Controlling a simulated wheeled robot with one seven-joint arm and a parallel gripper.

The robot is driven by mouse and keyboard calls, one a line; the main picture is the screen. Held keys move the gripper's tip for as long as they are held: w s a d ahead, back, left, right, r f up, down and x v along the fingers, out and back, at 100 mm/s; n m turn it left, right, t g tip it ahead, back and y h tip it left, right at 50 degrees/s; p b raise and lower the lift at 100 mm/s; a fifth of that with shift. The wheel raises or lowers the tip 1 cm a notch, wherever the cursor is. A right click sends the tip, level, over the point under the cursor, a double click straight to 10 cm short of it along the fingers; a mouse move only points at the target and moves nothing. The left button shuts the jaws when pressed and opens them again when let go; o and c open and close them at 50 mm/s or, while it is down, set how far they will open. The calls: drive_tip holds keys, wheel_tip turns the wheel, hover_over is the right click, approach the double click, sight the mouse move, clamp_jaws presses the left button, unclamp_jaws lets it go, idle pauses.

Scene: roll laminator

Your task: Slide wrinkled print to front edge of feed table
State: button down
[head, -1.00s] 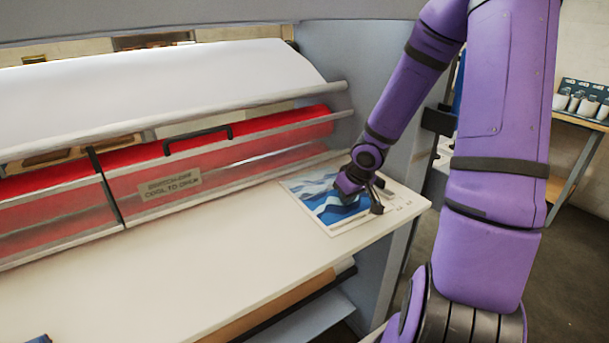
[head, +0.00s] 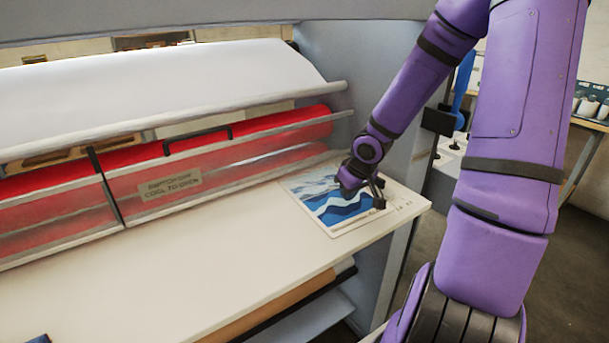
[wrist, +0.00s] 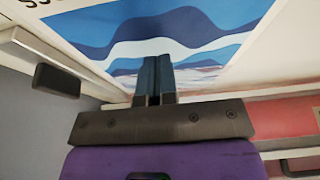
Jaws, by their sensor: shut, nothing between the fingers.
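The print (head: 332,208), with blue and white waves, lies on the right end of the cream feed table (head: 215,250). Its lower corner is near the table's front edge, with a strip of bare table between. My gripper (head: 378,193) is over the right part of the print, fingers together and empty. In the wrist view, the closed fingers (wrist: 154,80) point at the wave print (wrist: 160,28), low over it or touching; I cannot tell which. Wrinkles are not clear. My gripper hides part of the print.
Behind the table is the laminator's red roller (head: 75,205) behind a clear guard with a warning label (head: 171,187). A grey side panel (head: 345,75) stands at the right end.

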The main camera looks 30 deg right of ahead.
drive_tip(key=shift+r, duration=0.2)
drive_tip(key=shift+r, duration=2.45)
